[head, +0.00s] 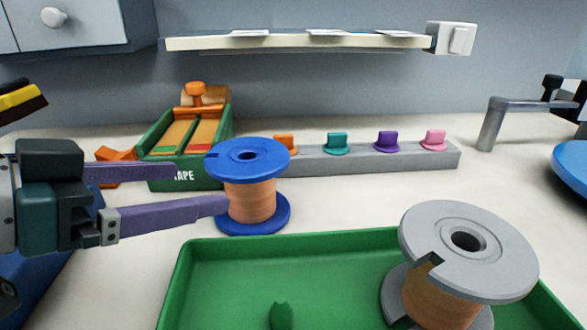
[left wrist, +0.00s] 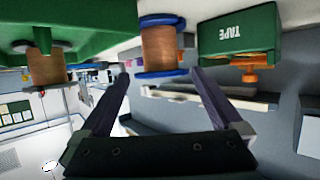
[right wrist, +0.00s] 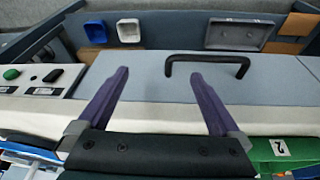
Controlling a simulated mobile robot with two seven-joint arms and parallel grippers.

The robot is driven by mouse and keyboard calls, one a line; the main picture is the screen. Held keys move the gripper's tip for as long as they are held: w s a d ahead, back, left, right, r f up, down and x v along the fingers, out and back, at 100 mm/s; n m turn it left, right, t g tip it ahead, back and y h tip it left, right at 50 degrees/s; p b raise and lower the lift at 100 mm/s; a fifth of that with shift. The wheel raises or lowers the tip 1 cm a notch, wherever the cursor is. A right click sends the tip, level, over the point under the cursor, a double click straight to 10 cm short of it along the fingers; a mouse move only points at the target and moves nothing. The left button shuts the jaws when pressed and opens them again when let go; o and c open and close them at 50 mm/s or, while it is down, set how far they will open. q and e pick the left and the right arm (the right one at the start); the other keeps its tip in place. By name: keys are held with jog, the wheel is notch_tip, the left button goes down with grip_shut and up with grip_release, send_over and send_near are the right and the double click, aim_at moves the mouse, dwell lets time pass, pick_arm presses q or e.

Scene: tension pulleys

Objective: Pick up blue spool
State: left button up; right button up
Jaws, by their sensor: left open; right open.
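In the left wrist view the blue spool (left wrist: 160,48) shows between and just beyond the two fingertips (left wrist: 160,73). My right gripper (right wrist: 160,75) is open and empty in the right wrist view, over a grey panel with a black handle.
A grey spool (head: 450,285) stands in the green tray (head: 235,255). Behind the blue spool are a green tape box (head: 160,180) and a grey rail (head: 360,160) with coloured pegs. A shelf (head: 290,42) hangs on the wall.

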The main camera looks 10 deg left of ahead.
aim_at(239, 179)
pick_arm(q)
jog(key=x, duration=0.3)
jog(key=shift+w+d, duration=0.15)
jog(key=b+x, duration=0.2)
jog(key=x, duration=0.3)
jog(key=shift+w+f, duration=0.15)
jog(key=shift+w, duration=0.05)
grip_shut()
dwell(0.5)
